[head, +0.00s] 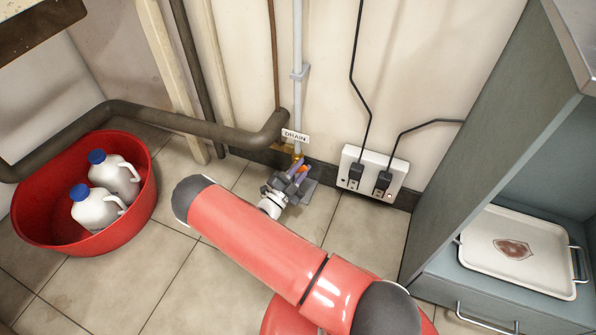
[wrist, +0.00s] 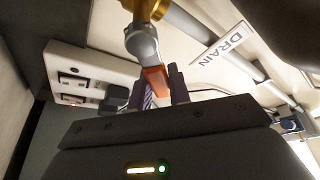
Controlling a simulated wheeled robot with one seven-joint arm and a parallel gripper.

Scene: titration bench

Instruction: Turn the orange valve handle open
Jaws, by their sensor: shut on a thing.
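The orange valve handle (wrist: 155,79) shows in the wrist view, joined to a grey valve body (wrist: 141,46) with a brass fitting (wrist: 150,9) above it. My gripper (wrist: 161,88) is shut on the handle, with one dark finger on each side of it. In the head view my gripper (head: 299,172) is low at the wall, just below the DRAIN label (head: 295,136). There only a small bit of orange shows between the fingers, and the valve body is mostly hidden. I cannot tell the handle's exact angle.
A white outlet box (head: 372,173) with two plugged cords is on the wall right of the valve. A thick brown pipe (head: 190,124) runs along the wall to the left. A red tub (head: 140,222) with two white jugs stands left. A grey-blue cabinet (head: 480,150) holding a tray (head: 470,236) stands right.

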